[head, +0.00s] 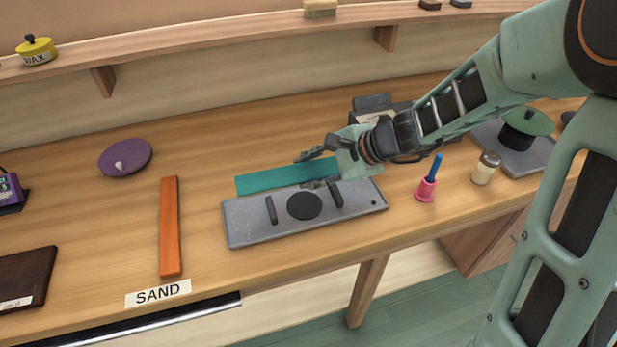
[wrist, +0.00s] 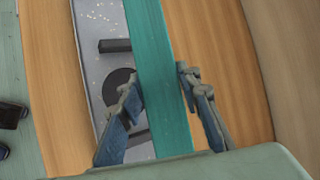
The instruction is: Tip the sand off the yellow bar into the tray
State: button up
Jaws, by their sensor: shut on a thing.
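My gripper (head: 308,171) is shut on a teal bar (head: 262,179), one finger on each long side. In the wrist view the teal bar (wrist: 156,40) runs between the fingers (wrist: 160,86). I see no sand on its visible face. The bar is over or just behind the back edge of a grey tray (head: 245,228); its height is hard to tell. The tray bears a black disc and two dark blocks. In the wrist view the tray (wrist: 88,12) has small pale-yellow specks. No yellow bar shows; an orange bar (head: 170,225) lies to the left.
A SAND card (head: 158,293) lies at the front edge below the orange bar. A purple disc (head: 125,157) is at the back left. A pink holder (head: 425,189) with a blue stick and a jar (head: 486,168) stand right of the tray. A shelf (head: 200,40) runs behind.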

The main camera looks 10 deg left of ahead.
jog(key=shift+f+y+b, duration=0.3)
jog(key=shift+b, duration=0.9)
jog(key=shift+r+t+b, duration=0.1)
jog(key=shift+t+b, duration=0.4)
jog(key=shift+b, duration=0.25)
jog(key=shift+r, duration=0.1)
dwell(1.5)
jog(key=p, duration=0.2)
jog(key=shift+r+g+p, duration=0.3)
jog(key=shift+r+p, duration=0.15)
jog(key=shift+p, duration=0.85)
jog(key=g+h+p, duration=0.1)
jog(key=p, duration=0.6)
jog(key=shift+r, duration=0.35)
jog(key=p, duration=0.1)
jog(key=g+p, duration=0.1)
jog(key=p, duration=0.1)
jog(key=shift+r+m+h, duration=0.2)
jog(key=shift+m+h, duration=0.1)
jog(key=shift+p, duration=0.45)
